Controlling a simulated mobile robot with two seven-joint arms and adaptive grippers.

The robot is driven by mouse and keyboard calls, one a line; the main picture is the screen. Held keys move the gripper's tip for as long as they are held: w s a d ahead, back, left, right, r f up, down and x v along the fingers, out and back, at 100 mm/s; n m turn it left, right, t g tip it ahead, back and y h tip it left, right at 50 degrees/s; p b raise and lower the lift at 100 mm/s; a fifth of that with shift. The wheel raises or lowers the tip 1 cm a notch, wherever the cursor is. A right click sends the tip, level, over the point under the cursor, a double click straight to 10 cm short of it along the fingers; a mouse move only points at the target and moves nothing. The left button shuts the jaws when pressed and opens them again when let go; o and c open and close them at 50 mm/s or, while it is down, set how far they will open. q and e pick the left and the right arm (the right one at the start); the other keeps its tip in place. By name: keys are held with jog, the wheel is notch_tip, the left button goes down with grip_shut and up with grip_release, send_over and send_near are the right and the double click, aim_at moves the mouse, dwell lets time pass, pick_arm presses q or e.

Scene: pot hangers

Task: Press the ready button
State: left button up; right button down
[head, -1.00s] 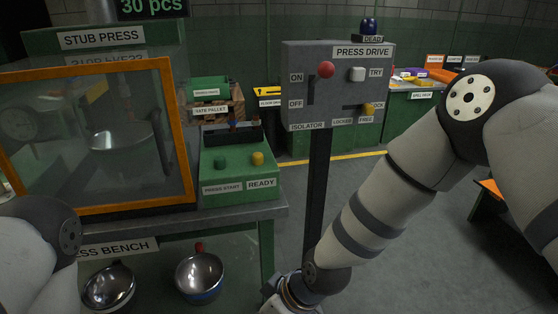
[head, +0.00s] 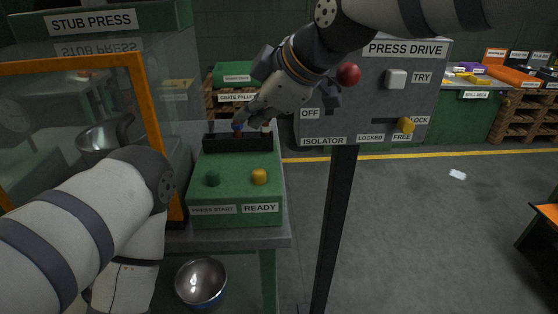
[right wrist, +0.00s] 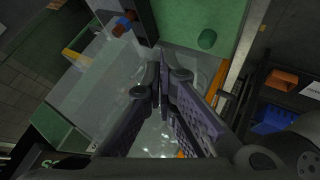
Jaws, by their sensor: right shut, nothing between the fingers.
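The ready button (head: 259,176) is a yellow knob on the sloped green box, above a READY label (head: 261,208). The green press start button (head: 212,178) is to its left and also shows in the right wrist view (right wrist: 207,39). My right gripper (head: 243,117) is shut and empty, above the back of the green box in the head view and apart from both buttons. Its closed fingers (right wrist: 160,75) show in the right wrist view, where I cannot make out the ready button. My left arm is at lower left; its gripper is out of view.
A dark tray (head: 222,143) with small coloured pieces is behind the buttons. The grey press drive box (head: 375,100) stands right on a dark post (head: 334,235). The orange-framed press guard (head: 150,130) is left. A metal bowl (head: 201,280) is below the bench.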

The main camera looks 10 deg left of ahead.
aim_at(256, 172)
pick_arm(q)
jog(key=shift+w, duration=0.15)
pick_arm(e)
jog(key=shift+w+a+r, duration=0.1)
jog(key=shift+w+r, duration=0.1)
jog(key=shift+r, duration=0.5)
